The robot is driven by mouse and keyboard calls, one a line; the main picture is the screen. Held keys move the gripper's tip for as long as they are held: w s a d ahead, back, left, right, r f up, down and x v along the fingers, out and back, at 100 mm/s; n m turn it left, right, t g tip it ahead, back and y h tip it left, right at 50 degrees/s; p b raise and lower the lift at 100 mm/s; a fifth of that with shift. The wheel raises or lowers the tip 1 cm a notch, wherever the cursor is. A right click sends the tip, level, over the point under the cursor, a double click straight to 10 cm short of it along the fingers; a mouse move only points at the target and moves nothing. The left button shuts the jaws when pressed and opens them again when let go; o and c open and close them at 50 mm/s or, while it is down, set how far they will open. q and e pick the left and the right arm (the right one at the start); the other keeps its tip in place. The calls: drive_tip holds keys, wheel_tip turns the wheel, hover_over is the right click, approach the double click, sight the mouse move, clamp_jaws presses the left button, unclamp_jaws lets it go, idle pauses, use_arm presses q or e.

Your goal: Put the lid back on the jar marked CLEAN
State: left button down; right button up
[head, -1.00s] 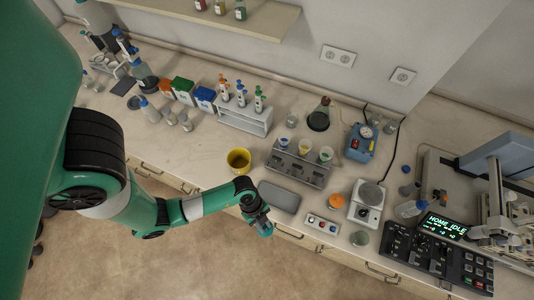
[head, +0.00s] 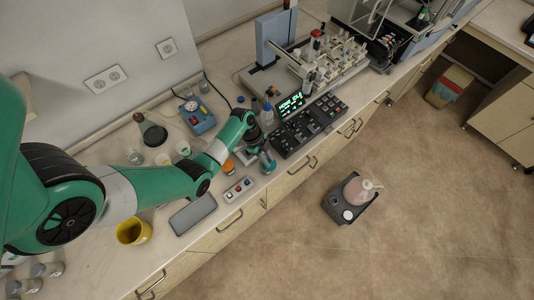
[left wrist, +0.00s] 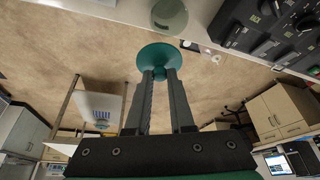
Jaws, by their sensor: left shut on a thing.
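My left gripper (left wrist: 160,78) is shut on the knob of a round teal lid (left wrist: 160,57) in the left wrist view. A round, pale grey-green glass vessel (left wrist: 169,14) shows beyond the lid at the top of that view, near the counter edge. The lid and vessel look apart there. I cannot read any CLEAN marking on it. In the head view my left gripper (head: 261,148) is over the counter front, between the button box and the black control panel. It partly hides what is below it. My right gripper is not in view.
The button box (head: 238,188) and orange-capped jar (head: 229,167) stand left of the gripper. The black control panel (head: 305,127) is close on the right. A grey tray (head: 193,214) and yellow pot (head: 133,231) are farther left. The counter's front edge is close below.

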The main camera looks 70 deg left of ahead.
use_arm(q)
drive_tip(key=a+f+b, duration=0.3)
drive_tip(key=f+b, duration=0.2)
drive_tip(key=b, duration=0.1)
drive_tip(key=shift+s+f+n+b, duration=0.15)
drive_tip(key=shift+f+n+b, duration=0.05)
drive_tip(key=shift+n+b, duration=0.2)
idle(0.4)
drive_tip(key=shift+r+p, duration=0.1)
drive_tip(key=shift+p, duration=0.65)
idle(0.9)
drive_tip(key=shift+f, duration=0.25)
idle(0.9)
drive_tip(key=shift+p, duration=0.55)
drive_tip(key=shift+c, duration=1.1)
unclamp_jaws()
